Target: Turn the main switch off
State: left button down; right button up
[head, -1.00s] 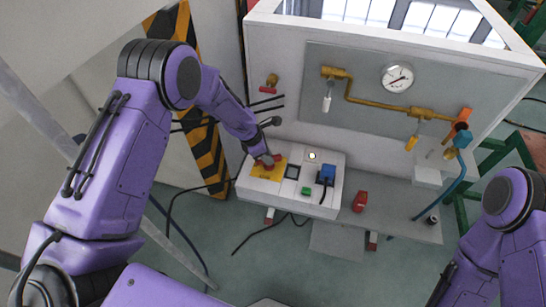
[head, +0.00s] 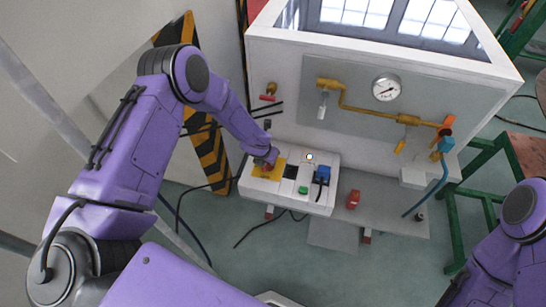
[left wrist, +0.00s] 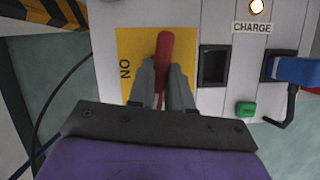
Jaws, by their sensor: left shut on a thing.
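The main switch's red handle (left wrist: 163,58) stands over a yellow plate (left wrist: 128,50) on the left part of the white control box (head: 322,205). In the left wrist view the handle points up the picture, with the letters "NO" as seen on the plate to its left. My left gripper (left wrist: 163,85) is shut on the red handle, one finger on each side of it. In the head view my left gripper (head: 267,164) covers most of the switch. My right arm shows at the lower right, but its gripper is out of view.
Right of the switch are a dark socket (left wrist: 214,65), a green button (left wrist: 246,109), a blue plug (left wrist: 298,70) and a lit round lamp (left wrist: 257,6). A red block (head: 353,199) sits right of the box. Pipes and a gauge (head: 386,88) are on the panel behind.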

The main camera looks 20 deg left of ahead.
pick_arm(q)
jog(key=shift+s+d+f+n+y, duration=0.1)
jog(key=shift+n+y, duration=0.05)
jog(key=shift+n, duration=0.4)
jog(key=shift+s+f+n+y, duration=0.1)
jog(key=shift+n+y, duration=0.05)
jog(key=shift+n, duration=0.4)
jog(key=shift+b, duration=0.3)
jog(key=c, duration=1.3)
grip_release()
jog(key=shift+o, duration=1.3)
jog(key=shift+w, duration=0.2)
jog(key=shift+r, duration=0.15)
jog(key=p+v, duration=0.4)
jog(key=v, duration=0.3)
jog(key=shift+s+r, duration=0.15)
jog(key=shift+r, duration=0.1)
jog(key=shift+f, duration=0.1)
